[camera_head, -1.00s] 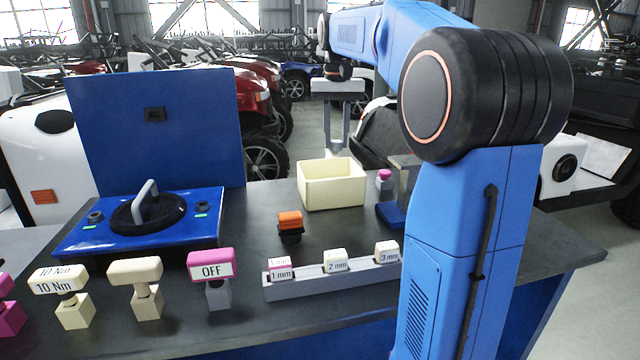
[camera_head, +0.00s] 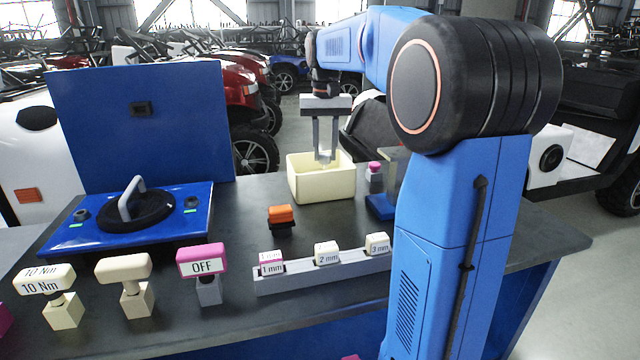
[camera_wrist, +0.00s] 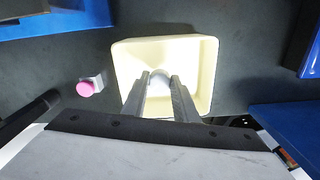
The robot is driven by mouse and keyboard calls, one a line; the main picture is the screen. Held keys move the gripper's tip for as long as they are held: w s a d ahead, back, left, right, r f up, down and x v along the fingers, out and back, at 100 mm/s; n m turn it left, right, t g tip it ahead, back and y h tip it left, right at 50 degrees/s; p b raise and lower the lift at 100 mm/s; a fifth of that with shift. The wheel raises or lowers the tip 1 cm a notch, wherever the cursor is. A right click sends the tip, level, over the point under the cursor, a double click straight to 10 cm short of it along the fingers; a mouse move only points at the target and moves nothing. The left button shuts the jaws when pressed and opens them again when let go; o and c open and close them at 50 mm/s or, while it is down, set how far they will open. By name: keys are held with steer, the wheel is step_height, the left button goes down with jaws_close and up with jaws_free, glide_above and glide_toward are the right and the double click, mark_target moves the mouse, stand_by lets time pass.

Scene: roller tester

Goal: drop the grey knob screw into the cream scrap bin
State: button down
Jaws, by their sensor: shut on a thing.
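The cream scrap bin (camera_head: 306,183) stands open-topped near the far edge of the dark bench. In the wrist view the bin (camera_wrist: 124,58) lies directly under my fingers. My gripper (camera_head: 325,157) points down, with its fingertips at about the height of the bin's opening. In the wrist view my gripper (camera_wrist: 160,82) is shut on a small pale grey rounded piece, the grey knob screw (camera_wrist: 159,76), over the bin's interior. The screw is hard to make out in the head view.
A pink-topped grey block (camera_head: 374,172) and a blue-based stand (camera_head: 382,206) are right of the bin. An orange-topped block (camera_head: 281,217) and a grey rail of labelled blocks (camera_head: 322,272) lie nearer. A blue panel (camera_head: 140,120) stands at left.

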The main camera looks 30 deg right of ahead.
steer(key=c, duration=1.3)
jaws_free()
steer(key=shift+c, duration=0.2)
steer(key=shift+r, duration=0.1)
step_height(320, 180, up, 17)
steer(key=shift+s+r, duration=0.1)
